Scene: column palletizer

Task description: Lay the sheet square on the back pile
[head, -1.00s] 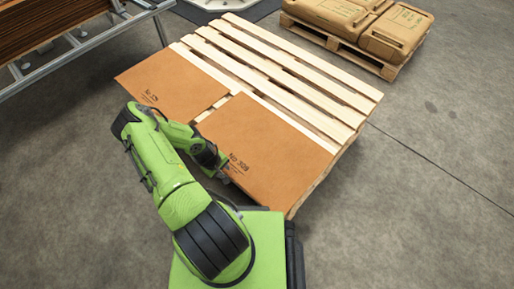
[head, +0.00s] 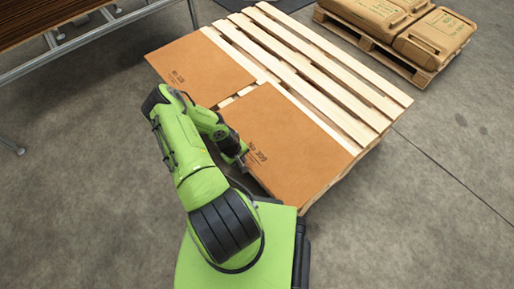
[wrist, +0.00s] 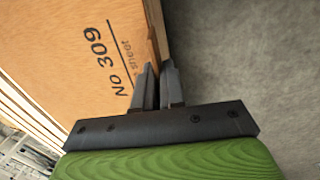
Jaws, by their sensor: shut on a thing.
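A brown sheet (head: 290,125) marked "No 309" lies flat over the near right part of the wooden pallet (head: 330,75). My gripper (head: 241,163) is at its near edge, beside the printed number. In the wrist view the sheet (wrist: 85,45) fills the upper left, and the two fingers of my gripper (wrist: 153,78) are close together on its edge, shut on it. A second brown sheet (head: 200,68) lies on the near left part of the pallet, a narrow gap away. I cannot tell from these views how far the held sheet is above the slats.
A metal-framed rack (head: 95,35) with a wooden top stands at the upper left. Another pallet with brown sacks (head: 425,35) stands at the upper right. The grey floor (head: 450,190) to the right is clear.

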